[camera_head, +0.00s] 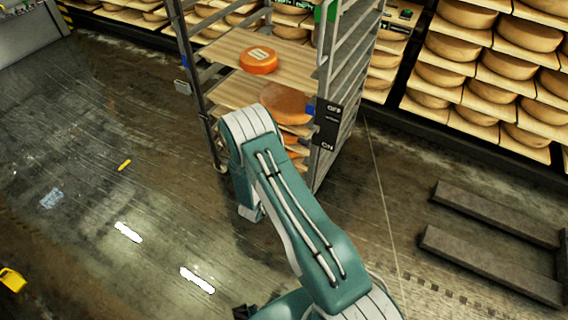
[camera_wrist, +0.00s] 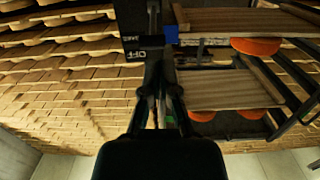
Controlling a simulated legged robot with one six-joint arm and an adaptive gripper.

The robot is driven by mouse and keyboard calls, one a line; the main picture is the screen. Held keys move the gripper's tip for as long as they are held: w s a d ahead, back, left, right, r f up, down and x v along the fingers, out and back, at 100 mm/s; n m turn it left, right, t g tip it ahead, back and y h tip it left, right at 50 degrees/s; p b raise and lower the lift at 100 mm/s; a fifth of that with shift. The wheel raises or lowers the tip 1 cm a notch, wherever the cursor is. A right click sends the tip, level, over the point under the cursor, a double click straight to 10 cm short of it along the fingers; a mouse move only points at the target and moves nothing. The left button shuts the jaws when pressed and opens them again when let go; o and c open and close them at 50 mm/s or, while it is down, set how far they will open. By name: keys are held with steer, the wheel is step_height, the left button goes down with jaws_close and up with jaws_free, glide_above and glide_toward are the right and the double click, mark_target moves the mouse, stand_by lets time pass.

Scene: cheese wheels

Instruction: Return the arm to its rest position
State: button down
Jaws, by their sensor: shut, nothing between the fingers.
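My gripper (camera_wrist: 158,75) shows in the wrist view as dark fingers close together, shut and empty. The wrist view appears upside down, with the rack beyond and to the right of the fingers. In the camera_head view my teal arm rises from the bottom edge and bends in front of the rack; I cannot clearly make out the gripper there. The metal rack (camera_head: 348,75) holds an orange cheese wheel with a pale label (camera_head: 258,61) on its upper wooden shelf. A larger orange wheel (camera_head: 287,103) sits on a lower shelf, partly hidden by my arm.
Shelves of pale cheese wheels (camera_head: 468,52) line the back right. Two dark beams (camera_head: 480,255) lie on the floor at right. A small yellow object (camera_head: 124,165) and a yellow item (camera_head: 12,280) lie at left. The floor at left is mostly clear.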

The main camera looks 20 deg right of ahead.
steer(key=w+a+r+n+t+y, duration=0.1)
steer(key=w+a+r+y, duration=0.15)
steer(key=r, duration=0.45)
steer(key=w+a+r+y, duration=0.1)
steer(key=w+r+y, duration=0.3)
steer(key=r, duration=0.2)
steer(key=s+a+r+n+y, duration=0.2)
steer(key=a+r+y, duration=0.1)
steer(key=r, duration=0.3)
steer(key=s+a+r+n+y, duration=0.1)
steer(key=s+a+r+y, duration=0.15)
steer(key=r, duration=0.45)
steer(key=s+a+r+n+g+y, duration=0.3)
steer(key=s+r+n, duration=0.1)
steer(key=s+r, duration=0.75)
steer(key=s+d+n+g+h, duration=0.1)
steer(key=s+d+n+g, duration=0.1)
steer(key=s, duration=1.8)
steer(key=shift+s+d+g, duration=0.15)
steer(key=shift+d+g, duration=0.3)
steer(key=shift+g, duration=0.05)
